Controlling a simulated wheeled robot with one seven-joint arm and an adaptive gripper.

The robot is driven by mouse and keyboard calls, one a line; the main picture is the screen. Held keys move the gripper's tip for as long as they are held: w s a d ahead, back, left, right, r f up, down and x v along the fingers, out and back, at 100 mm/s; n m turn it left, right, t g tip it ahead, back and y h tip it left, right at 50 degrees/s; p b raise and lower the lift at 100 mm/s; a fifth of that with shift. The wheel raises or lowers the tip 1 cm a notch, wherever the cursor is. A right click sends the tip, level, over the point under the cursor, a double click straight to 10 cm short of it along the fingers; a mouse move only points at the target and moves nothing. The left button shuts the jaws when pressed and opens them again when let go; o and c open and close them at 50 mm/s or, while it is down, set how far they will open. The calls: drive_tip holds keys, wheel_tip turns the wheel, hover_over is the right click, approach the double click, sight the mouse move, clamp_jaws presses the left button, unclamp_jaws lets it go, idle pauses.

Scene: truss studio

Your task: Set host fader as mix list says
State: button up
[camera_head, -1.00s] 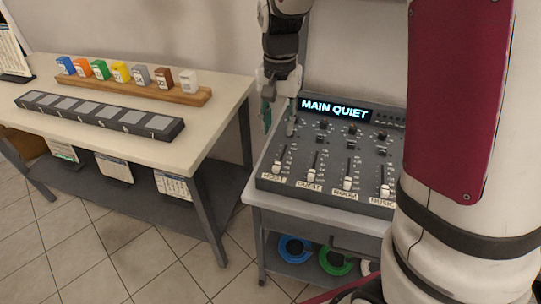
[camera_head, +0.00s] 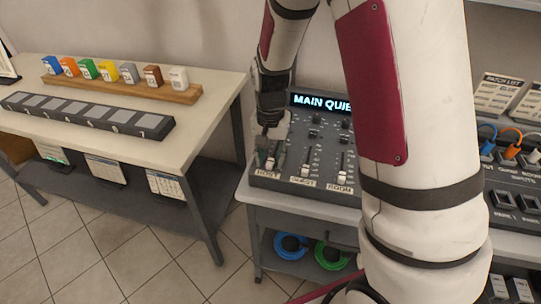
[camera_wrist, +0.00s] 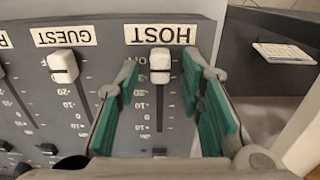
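In the head view my gripper (camera_head: 266,152) is low over the mixer's left end, partly hiding the host fader. I cannot make out a mix list.
The guest fader (camera_wrist: 62,66) is beside the host fader. My arm hides the mixer's right part. A table with coloured blocks (camera_head: 122,75) is at left.

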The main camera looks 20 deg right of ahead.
sight(276, 151)
clamp_jaws()
drive_tip(key=shift+d, duration=0.1)
drive_tip(key=w+d, duration=0.1)
drive_tip(key=w, duration=0.1)
drive_tip(key=w+d+b, duration=0.1)
drive_tip(key=w+d, duration=0.1)
drive_tip(key=w, duration=0.1)
drive_tip(key=shift+d, duration=0.2)
unclamp_jaws()
